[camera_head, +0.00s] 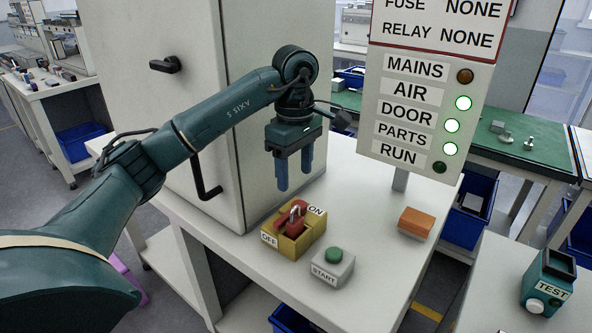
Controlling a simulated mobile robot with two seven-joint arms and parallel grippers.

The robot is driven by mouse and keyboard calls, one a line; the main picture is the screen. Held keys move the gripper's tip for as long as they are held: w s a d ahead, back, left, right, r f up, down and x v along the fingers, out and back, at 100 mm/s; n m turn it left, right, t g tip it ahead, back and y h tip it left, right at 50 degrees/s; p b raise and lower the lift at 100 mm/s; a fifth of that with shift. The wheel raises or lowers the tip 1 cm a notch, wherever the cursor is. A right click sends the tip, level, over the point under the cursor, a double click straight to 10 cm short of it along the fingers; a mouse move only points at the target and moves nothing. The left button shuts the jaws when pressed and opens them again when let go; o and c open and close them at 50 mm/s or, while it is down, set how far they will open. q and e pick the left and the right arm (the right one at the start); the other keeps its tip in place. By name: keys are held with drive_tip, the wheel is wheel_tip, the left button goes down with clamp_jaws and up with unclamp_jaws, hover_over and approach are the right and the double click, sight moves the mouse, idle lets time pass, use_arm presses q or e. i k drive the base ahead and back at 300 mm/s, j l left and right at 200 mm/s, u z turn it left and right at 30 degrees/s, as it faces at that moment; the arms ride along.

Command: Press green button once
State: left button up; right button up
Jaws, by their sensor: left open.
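The green button (334,255) sits on top of a light grey box labelled START (331,271), near the front of the white table. My left gripper (294,186) points down with its two blue fingers apart and nothing between them. It hangs above and to the left of the green button, beyond the yellow switch box, and does not touch either. My right gripper is not in view.
A yellow box with a red ON/OFF switch (292,231) stands just left of the START box. An orange block (415,223) lies to the right. A white cabinet (165,100) stands behind left. A status panel (425,110) shows AIR, DOOR and PARTS lit. A TEST device (548,283) stands at right.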

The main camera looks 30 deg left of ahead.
sight(333, 254)
drive_tip(key=k, duration=1)
